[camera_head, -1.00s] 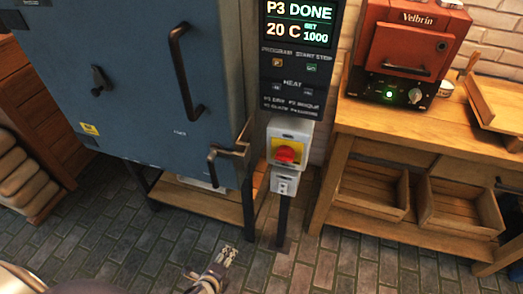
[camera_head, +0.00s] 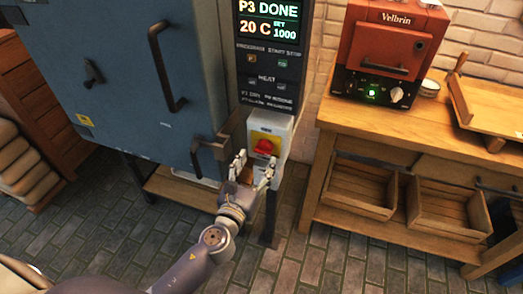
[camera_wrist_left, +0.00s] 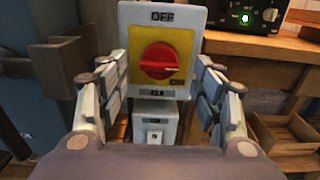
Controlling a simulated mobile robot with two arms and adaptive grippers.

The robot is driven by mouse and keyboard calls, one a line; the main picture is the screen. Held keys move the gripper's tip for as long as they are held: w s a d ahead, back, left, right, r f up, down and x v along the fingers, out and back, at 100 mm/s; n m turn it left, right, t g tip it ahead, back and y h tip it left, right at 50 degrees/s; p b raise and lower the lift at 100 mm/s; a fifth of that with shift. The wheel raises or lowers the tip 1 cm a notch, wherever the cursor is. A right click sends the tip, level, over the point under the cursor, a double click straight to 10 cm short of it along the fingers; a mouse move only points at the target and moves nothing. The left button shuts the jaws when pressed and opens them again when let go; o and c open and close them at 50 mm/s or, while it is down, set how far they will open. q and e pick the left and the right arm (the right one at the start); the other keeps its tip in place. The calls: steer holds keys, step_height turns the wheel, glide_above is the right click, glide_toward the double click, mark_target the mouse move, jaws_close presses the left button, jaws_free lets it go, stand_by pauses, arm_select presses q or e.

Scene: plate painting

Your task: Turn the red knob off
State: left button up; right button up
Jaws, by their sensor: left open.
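The red knob (camera_head: 264,146) sits on a yellow plate on a grey switch box (camera_head: 284,133) beside the blue kiln. In the left wrist view the red knob (camera_wrist_left: 158,61) is round with a grip bar, its pointed end toward the "ON" mark at the lower right. "OFF" is printed at the top of the box (camera_wrist_left: 125,42). My left gripper (camera_head: 254,163) is open just in front of and below the knob. In the left wrist view its fingers (camera_wrist_left: 158,85) stand on either side of the box, with nothing between them gripped. My right gripper is not in view.
The blue kiln (camera_head: 120,75) with dark handles stands at left, its latch (camera_head: 208,150) close to my gripper. A control panel (camera_head: 271,60) reads P3 DONE. A wooden bench (camera_head: 400,122) with a small red kiln (camera_head: 383,55) is at right.

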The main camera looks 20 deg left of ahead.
mark_target(262, 152)
arm_select(q)
steer(key=w, duration=0.5)
steer(key=shift+s, duration=0.1)
steer(key=c, duration=1)
